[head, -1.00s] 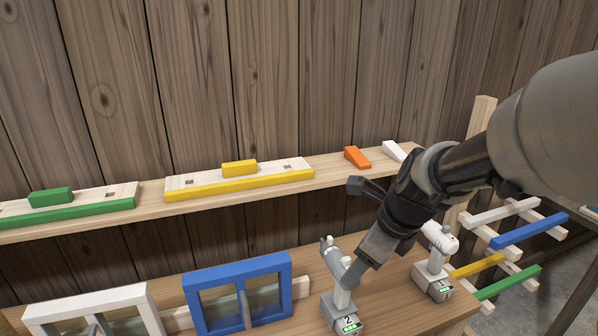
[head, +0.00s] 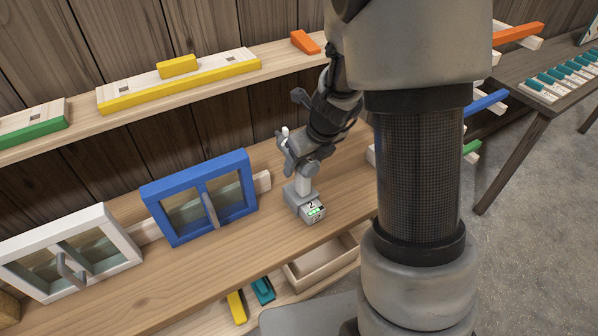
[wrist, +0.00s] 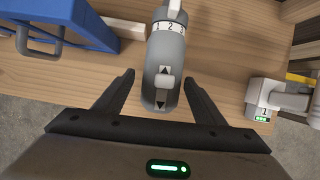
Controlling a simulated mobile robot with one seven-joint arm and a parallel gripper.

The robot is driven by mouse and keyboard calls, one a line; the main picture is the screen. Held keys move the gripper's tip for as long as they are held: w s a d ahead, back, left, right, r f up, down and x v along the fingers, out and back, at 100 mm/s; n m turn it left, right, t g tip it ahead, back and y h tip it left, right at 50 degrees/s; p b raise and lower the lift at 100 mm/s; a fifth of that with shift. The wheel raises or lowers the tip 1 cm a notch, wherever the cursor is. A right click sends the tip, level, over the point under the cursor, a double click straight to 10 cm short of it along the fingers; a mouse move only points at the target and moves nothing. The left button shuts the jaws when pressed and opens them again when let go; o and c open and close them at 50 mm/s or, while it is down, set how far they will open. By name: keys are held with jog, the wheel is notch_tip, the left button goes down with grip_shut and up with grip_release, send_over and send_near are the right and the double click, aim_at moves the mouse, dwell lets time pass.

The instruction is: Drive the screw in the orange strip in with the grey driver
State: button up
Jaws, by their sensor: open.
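The grey driver (head: 304,192) stands upright on the bench, its base marked 2 with a green light. In the wrist view its grey body (wrist: 164,75) with an arrow switch lies between my two spread fingers. My gripper (wrist: 160,76) is open, with a finger on each side of the driver; I cannot tell whether either touches it. In the head view my dark wrist is just above the driver and hides part of it. An orange strip (head: 518,33) lies on the rack at the far right. Its screw cannot be made out.
A blue-framed window (head: 165,212) stands left of the driver, and a white-framed one (head: 25,278) farther left. A white driver (wrist: 290,100) marked 1 is to the right in the wrist view. The shelf (head: 70,137) runs behind. A wooden tray (head: 310,272) is below the bench front.

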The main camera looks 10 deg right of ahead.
jog(key=b, duration=0.2)
send_over(297, 193)
jog(key=d, duration=0.2)
notch_tip(297, 193, down, 4)
jog(key=shift+w+a+f, duration=0.1)
jog(key=shift+w+f, duration=0.05)
jog(key=shift+w+a+f, duration=0.15)
jog(key=shift+w+f, duration=0.1)
jog(key=shift+f, duration=0.2)
jog(key=c, duration=1.6)
jog(key=shift+r, duration=0.1)
grip_shut()
